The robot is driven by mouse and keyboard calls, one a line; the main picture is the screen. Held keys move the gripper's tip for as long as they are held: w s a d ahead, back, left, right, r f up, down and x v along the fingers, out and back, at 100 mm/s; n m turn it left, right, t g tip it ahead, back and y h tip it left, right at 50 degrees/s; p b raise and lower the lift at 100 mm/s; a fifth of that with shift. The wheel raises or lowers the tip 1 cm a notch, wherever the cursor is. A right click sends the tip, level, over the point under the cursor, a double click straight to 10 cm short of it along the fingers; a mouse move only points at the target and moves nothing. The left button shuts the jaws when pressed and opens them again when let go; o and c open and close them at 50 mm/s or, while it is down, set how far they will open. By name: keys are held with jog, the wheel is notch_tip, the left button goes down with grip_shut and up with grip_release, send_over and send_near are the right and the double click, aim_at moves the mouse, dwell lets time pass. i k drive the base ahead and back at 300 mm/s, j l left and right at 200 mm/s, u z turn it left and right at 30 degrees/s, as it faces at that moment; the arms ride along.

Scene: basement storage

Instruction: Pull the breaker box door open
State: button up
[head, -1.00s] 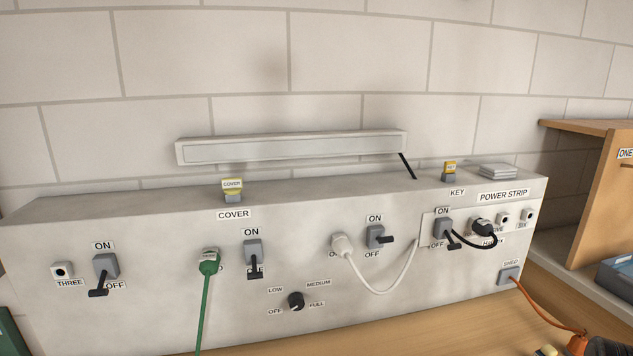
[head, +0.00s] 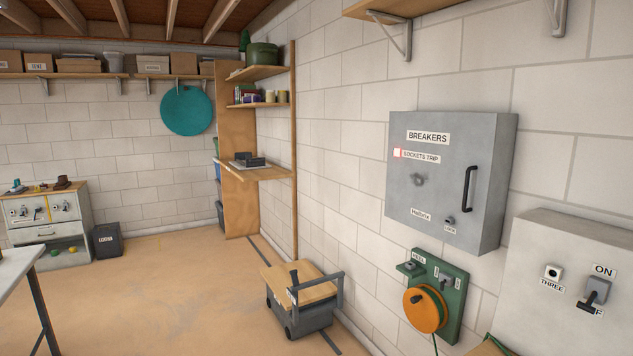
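The breaker box (head: 497,180) is a grey metal cabinet mounted on the white block wall at the right of the head view. Its door (head: 435,205) is shut. The door carries a "BREAKERS" label, a "SOCKETS TRIP" label with a red mark, and a round grey knob or boss (head: 417,180). A black vertical bar handle (head: 469,189) sits near the door's right edge. A small lock (head: 449,221) with a label is below the handle. My gripper is not in view.
A green panel with an orange reel (head: 425,308) hangs just below the box. The light switch panel (head: 570,280) stands close at its right. A wooden-lidded cart (head: 303,291) stands by the wall. A shelf (head: 421,8) is above. The floor (head: 160,290) at left is largely clear.

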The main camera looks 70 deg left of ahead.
aim_at(441, 165)
jog(key=u, duration=0.5)
jog(key=i+l+u, duration=0.1)
jog(key=u, duration=0.35)
jog(key=l+u, duration=0.15)
jog(key=u, duration=0.35)
jog(key=l+u, duration=0.1)
jog(key=u, duration=0.4)
